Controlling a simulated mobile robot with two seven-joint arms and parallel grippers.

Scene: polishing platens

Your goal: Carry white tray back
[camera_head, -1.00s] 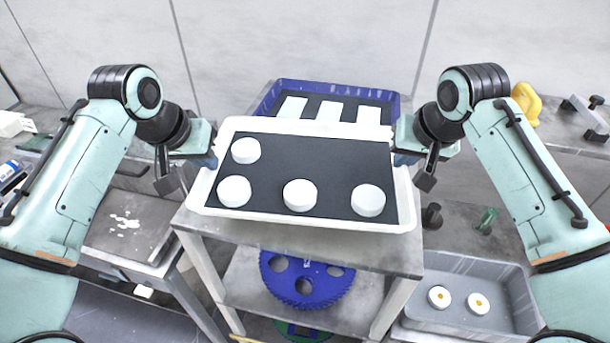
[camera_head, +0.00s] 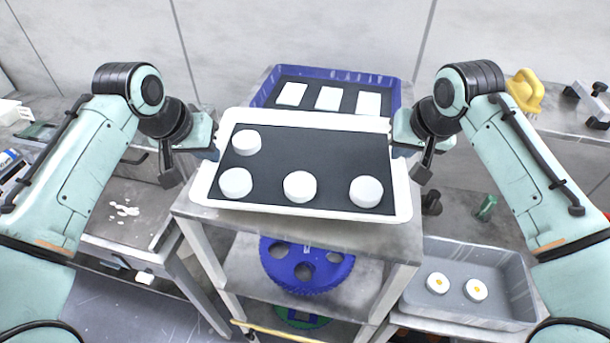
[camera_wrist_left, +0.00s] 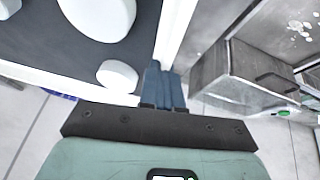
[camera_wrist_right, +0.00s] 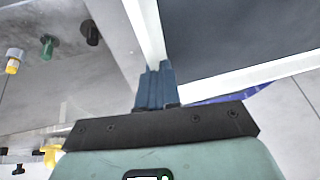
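The white tray (camera_head: 300,211) has a dark lining and holds several white round discs (camera_head: 300,186). It is over the near part of a grey cart top (camera_head: 385,235); I cannot tell whether it touches the cart. My left gripper (camera_head: 212,150) is shut on the tray's left rim, and its blue fingers (camera_wrist_left: 163,88) pinch the rim in the left wrist view. My right gripper (camera_head: 394,147) is shut on the right rim, with its fingers (camera_wrist_right: 156,88) on the rim in the right wrist view. The tips are partly hidden by the rim.
A blue tray (camera_head: 395,97) with white rectangular pads lies just behind the white tray. A blue toothed ring (camera_head: 305,270) is on the cart's lower shelf. A grey bin (camera_head: 450,312) with two discs stands right. A bench (camera_head: 125,205) stands left.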

